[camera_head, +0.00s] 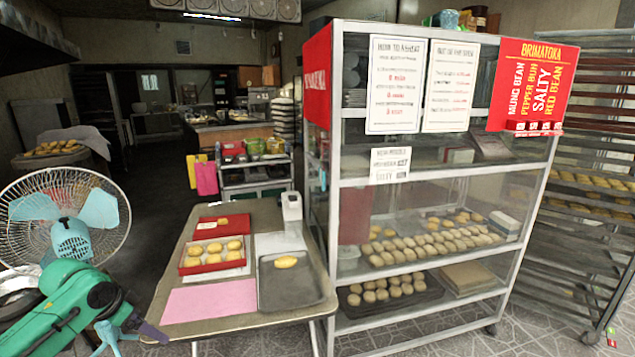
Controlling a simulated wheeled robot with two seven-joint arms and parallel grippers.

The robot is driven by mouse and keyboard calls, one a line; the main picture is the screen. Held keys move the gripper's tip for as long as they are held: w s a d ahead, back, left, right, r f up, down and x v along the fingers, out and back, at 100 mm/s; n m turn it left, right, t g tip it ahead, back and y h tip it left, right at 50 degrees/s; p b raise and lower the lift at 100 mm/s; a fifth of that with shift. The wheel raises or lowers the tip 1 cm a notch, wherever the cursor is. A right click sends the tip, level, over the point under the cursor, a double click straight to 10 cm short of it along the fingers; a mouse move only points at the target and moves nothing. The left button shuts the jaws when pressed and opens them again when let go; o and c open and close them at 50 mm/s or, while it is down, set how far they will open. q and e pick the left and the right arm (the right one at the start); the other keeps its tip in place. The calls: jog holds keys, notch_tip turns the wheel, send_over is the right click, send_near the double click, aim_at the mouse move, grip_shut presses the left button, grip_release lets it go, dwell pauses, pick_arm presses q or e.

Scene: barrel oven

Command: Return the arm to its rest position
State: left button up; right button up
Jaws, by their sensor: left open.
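My left arm (62,305) comes in from the lower left, green with dark joints. Its gripper (150,332) is a small dark purple shape at the table's front left corner, open, with nothing seen between its fingers. The right gripper is not in view. A folding table (222,325) stands in front of me. On it are a red tray (185,268) of yellow buns, a dark metal tray (305,297) with one bun (286,262), and a pink sheet (210,300).
A standing fan (65,215) is at the left, behind my arm. A glass display cabinet (330,170) with shelves of buns stands right of the table, and a tall rack (590,200) is at the far right. Open floor (130,190) lies behind the table.

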pick_arm(q)
jog(key=w+a+f+n, duration=0.15)
jog(key=w+f, duration=0.25)
jog(key=f, duration=0.4)
jog(key=s+f+n+y+p, duration=0.1)
jog(key=s+f, duration=0.6)
jog(key=f, duration=0.6)
jog(key=s+f+n+y+p, duration=0.1)
jog(key=s+f+n+y, duration=0.1)
jog(key=s+f, duration=0.8)
jog(key=s+d+f+g, duration=0.1)
jog(key=s+d+f, duration=0.3)
jog(key=s, duration=0.5)
jog(key=s+d+f+m+g+p, duration=0.1)
jog(key=s+d+f, duration=0.3)
jog(key=s+f, duration=0.3)
jog(key=s+d+f+g, duration=0.1)
jog(key=s+d+f, duration=0.3)
jog(key=s, duration=0.7)
jog(key=shift+d+f+m+h, duration=0.15)
jog(key=shift+f+m+h, duration=0.25)
jog(key=shift+f, duration=0.35)
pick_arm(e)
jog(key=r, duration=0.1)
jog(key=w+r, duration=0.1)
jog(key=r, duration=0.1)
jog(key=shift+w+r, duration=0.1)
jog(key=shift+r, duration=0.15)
